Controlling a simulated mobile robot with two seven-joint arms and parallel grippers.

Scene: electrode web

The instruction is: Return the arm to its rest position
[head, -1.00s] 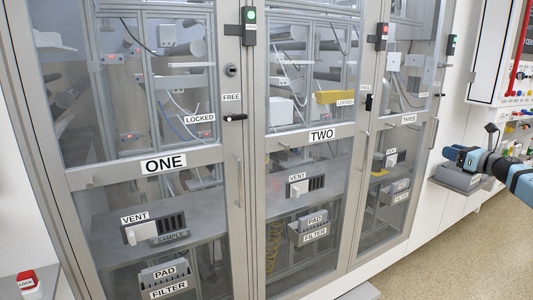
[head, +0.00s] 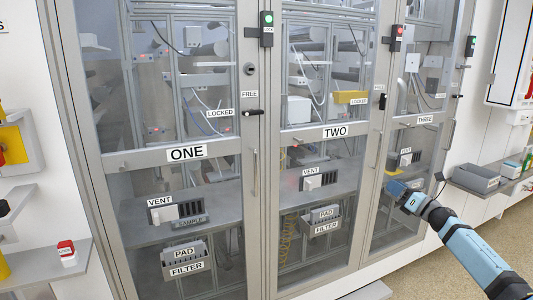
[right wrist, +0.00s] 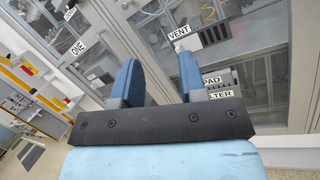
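My right arm comes in from the lower right in the head view. Its gripper (head: 396,190) is in front of the lower part of door THREE. In the right wrist view the two blue fingers of my right gripper (right wrist: 158,65) stand apart with nothing between them. Beyond them show the cabinet door, the VENT label (right wrist: 179,32) and the PAD label (right wrist: 211,80). I cannot tell how far the fingers are from the glass. My left gripper is not in view.
Tall glass doors ONE (head: 187,153), TWO (head: 335,132) and THREE (head: 425,119) appear shut, with vertical handles (head: 254,174) standing out. A grey bin (head: 474,178) sits on a shelf at right. A red-topped LOCK item (head: 67,251) stands on a ledge at left. Floor at lower right is free.

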